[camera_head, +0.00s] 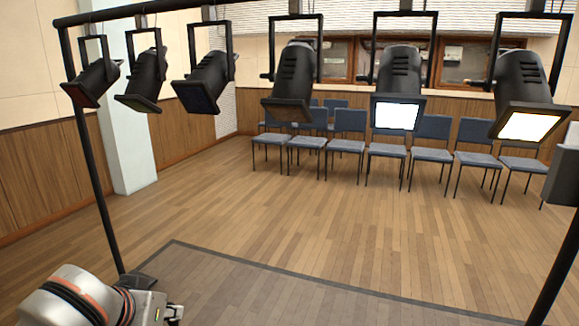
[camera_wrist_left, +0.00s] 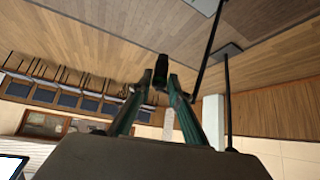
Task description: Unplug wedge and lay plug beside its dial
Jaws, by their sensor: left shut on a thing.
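My left gripper (camera_head: 174,313) is at the bottom left of the head view, above the floor. In the left wrist view its green-grey fingers (camera_wrist_left: 159,92) are shut on a small black plug-like piece (camera_wrist_left: 161,68), held clear in the air. I see no cord on it, and no dial, fader desk or socket shows in either view. Several black stage lights hang from an overhead bar. One at centre right glows white (camera_head: 397,115) and one at the right glows warm white (camera_head: 525,126). I cannot tell which light is the wedge. My right gripper is not in view.
A black upright pole (camera_head: 95,170) of the light stand is at the left, with another (camera_head: 555,270) at the lower right. Blue chairs (camera_head: 387,150) stand in rows at the back. A grey floor area (camera_head: 250,280) lies in front; the wooden floor beyond is clear.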

